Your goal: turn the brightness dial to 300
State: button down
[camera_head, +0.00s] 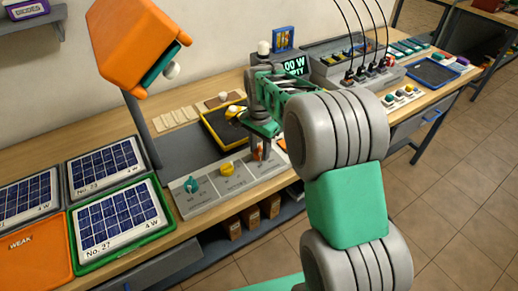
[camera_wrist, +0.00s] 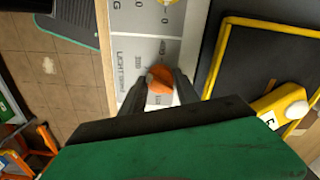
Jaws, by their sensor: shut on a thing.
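The orange dial (camera_wrist: 160,79) sits on a pale grey control strip (camera_wrist: 150,50) with printed lettering, partly legible as "LIGHT". My gripper (camera_wrist: 159,88) has its two dark fingers on either side of the dial and is shut on it. In the head view the orange dial (camera_head: 257,154) shows only in part at the fingers, at the right end of the control strip (camera_head: 205,203). My gripper (camera_head: 262,143) points down there. The dial's pointer and the scale value it stands at cannot be read.
A teal dial (camera_head: 191,185) and a yellow dial (camera_head: 227,169) are on the same strip. A yellow-rimmed tray (camera_head: 212,138) lies behind. An orange lamp head (camera_head: 130,40) overhangs the bench, above solar panels (camera_head: 118,222). A display (camera_head: 296,66) is partly hidden by my arm.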

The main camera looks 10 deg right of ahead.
aim_at(260, 150)
jog(key=shift+s+f+m, duration=0.1)
jog(key=shift+m, duration=0.2)
jog(key=c, duration=0.9)
grip_release()
notch_tip(260, 150, up, 8)
jog(key=shift+b, duration=0.35)
